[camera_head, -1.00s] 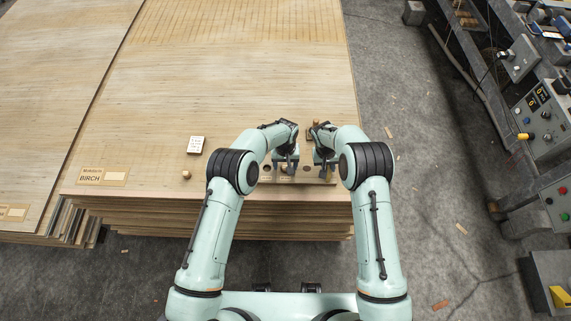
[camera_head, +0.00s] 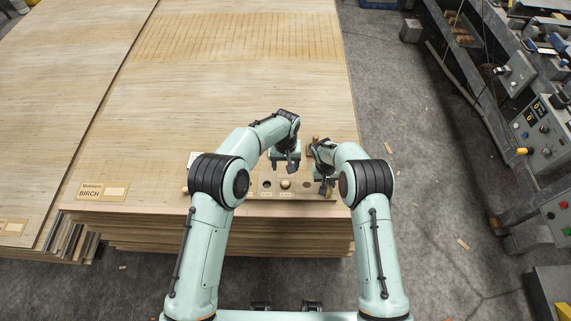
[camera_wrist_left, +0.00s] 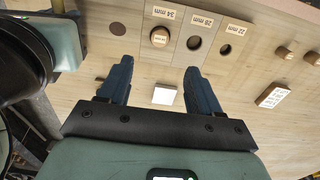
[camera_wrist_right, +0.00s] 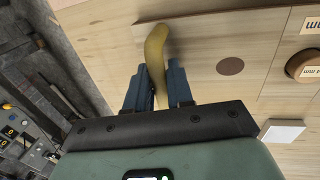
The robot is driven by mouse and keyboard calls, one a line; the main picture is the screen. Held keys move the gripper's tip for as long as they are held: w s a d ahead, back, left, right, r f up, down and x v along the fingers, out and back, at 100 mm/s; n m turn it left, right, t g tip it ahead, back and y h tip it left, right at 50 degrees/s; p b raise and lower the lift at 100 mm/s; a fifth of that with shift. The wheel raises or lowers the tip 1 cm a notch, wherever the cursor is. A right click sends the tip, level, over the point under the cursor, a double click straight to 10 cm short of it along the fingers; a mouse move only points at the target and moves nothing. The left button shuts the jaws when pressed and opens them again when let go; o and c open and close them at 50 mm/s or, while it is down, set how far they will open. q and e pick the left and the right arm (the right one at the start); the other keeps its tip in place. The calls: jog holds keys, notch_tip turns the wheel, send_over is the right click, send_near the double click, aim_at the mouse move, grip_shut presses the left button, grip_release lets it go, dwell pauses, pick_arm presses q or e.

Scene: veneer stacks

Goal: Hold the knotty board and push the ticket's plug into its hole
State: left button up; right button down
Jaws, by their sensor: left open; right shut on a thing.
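The knotty board (camera_head: 318,197) lies near the stack's front edge, with labelled holes and a dark round spot (camera_wrist_left: 118,29). A round wooden plug (camera_head: 285,184) stands at the 34 mm hole; it also shows in the left wrist view (camera_wrist_left: 160,37). I cannot tell how deep it sits. The ticket (camera_wrist_left: 273,95) is a white printed card, partly hidden in the head view. My left gripper (camera_wrist_left: 158,80) is open and empty, behind and apart from the plug. My right gripper (camera_wrist_right: 158,80) is shut on a tan, curved handle-like piece (camera_wrist_right: 156,45) at the board's end.
Two small wooden plugs (camera_wrist_left: 285,52) (camera_wrist_left: 313,58) lie beside the board. A white square block (camera_wrist_left: 164,95) lies on the veneer behind it. A birch label (camera_head: 102,191) is at front left. The back of the stack is clear. A machine panel (camera_head: 542,125) stands at far right.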

pick_arm(q)
jog(key=shift+r, duration=0.1)
notch_tip(320, 180, up, 7)
dwell(0.7)
pick_arm(e)
jog(key=c, duration=0.9)
grip_release()
jog(key=shift+r, duration=0.1)
